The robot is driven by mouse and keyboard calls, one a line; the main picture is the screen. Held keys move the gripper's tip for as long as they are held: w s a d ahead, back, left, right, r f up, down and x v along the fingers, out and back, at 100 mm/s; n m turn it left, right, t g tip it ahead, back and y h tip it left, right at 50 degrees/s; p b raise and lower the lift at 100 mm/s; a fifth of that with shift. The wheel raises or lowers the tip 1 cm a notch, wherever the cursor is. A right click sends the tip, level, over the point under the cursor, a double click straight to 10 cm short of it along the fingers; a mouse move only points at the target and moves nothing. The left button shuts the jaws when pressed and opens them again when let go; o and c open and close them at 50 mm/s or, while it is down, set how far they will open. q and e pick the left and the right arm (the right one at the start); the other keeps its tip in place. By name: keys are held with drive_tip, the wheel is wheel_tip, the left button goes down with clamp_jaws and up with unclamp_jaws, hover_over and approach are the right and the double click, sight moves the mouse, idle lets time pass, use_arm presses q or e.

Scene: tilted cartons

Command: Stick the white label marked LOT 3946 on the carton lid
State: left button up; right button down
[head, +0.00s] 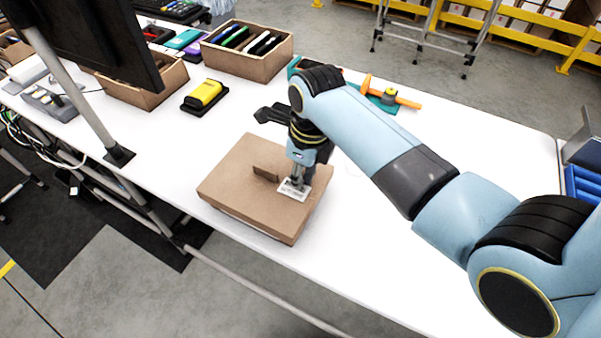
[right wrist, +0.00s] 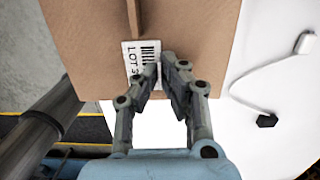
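The brown carton (head: 235,180) sits on the white table near its front edge, its lid facing up and looking slightly tilted. A small brown upright piece (head: 265,173) stands on the lid. The white label (head: 291,192) is at the right part of the lid, flat against it or just above; I cannot tell which. In the right wrist view the label (right wrist: 133,62) shows a barcode and "LOT 3"; the other digits are hidden. My right gripper (right wrist: 162,66) points down at the lid, its fingertips close together on the label's edge. My left gripper is not in view.
Behind the carton are a yellow-and-black item (head: 204,94), open cardboard boxes (head: 262,66) and an orange-handled tool (head: 400,99). A monitor (head: 85,45) stands at left. A blue crate (head: 583,184) is at right.

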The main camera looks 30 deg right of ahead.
drive_tip(key=c, duration=1.4)
unclamp_jaws()
wheel_tip(320, 180, up, 12)
drive_tip(key=s, duration=0.1)
wheel_tip(320, 180, up, 6)
hover_over(307, 186)
drive_tip(key=shift+w, duration=0.1)
drive_tip(key=shift+f, duration=0.15)
